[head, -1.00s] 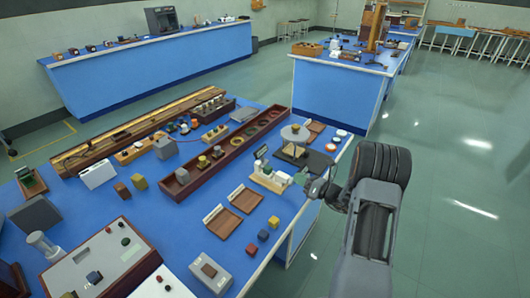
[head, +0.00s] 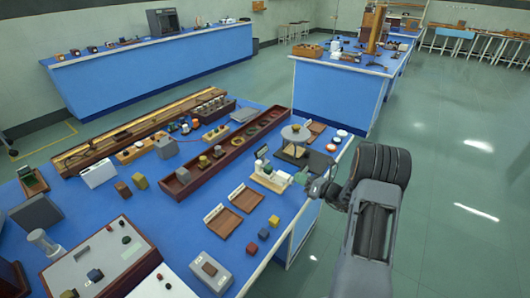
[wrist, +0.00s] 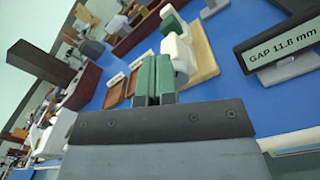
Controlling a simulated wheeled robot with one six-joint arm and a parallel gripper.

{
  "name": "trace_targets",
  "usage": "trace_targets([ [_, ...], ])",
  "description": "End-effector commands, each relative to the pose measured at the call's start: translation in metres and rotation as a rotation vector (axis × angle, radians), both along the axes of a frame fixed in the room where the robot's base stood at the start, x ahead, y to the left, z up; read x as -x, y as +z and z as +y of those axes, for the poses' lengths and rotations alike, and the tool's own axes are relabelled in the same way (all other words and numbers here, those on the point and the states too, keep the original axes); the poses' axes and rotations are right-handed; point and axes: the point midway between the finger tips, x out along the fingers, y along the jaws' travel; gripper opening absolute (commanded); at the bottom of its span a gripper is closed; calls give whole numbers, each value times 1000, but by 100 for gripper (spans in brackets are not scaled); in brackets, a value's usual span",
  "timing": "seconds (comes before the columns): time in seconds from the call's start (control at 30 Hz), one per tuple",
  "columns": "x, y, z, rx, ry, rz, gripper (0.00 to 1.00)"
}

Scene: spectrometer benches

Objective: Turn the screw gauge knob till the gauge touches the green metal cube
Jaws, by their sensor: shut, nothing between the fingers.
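The screw gauge (head: 268,177) is a cream-white device on a pale wooden base near the right edge of the blue bench. In the wrist view its white rounded part (wrist: 181,55) stands on the wooden base (wrist: 205,55), just beyond my fingertips. A dark green block (wrist: 172,23) shows there beside the white parts; I cannot tell whether the gauge touches it. A display (wrist: 283,52) reads GAP 11.8 mm. My gripper (head: 301,178) is just right of the gauge. Its green fingers (wrist: 153,75) are shut and empty, apart from the white part. The knob is not clearly distinguishable.
Brown trays (head: 222,222) lie left of the gauge, with small coloured cubes (head: 263,234) in front. A round-topped stand (head: 294,135) is close behind. A long dark red trough (head: 225,155) runs along the bench. Floor to the right is clear.

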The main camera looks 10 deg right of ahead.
Motion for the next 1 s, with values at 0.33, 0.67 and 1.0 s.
trace_targets([
  [0.33, -15, -6, -7, 12, -11, -9, 0],
  [0.67, -21, -13, -11, 11, -12, -3, 0],
  [1.0, -26, -17, -12, 11, -13, 1, 0],
])
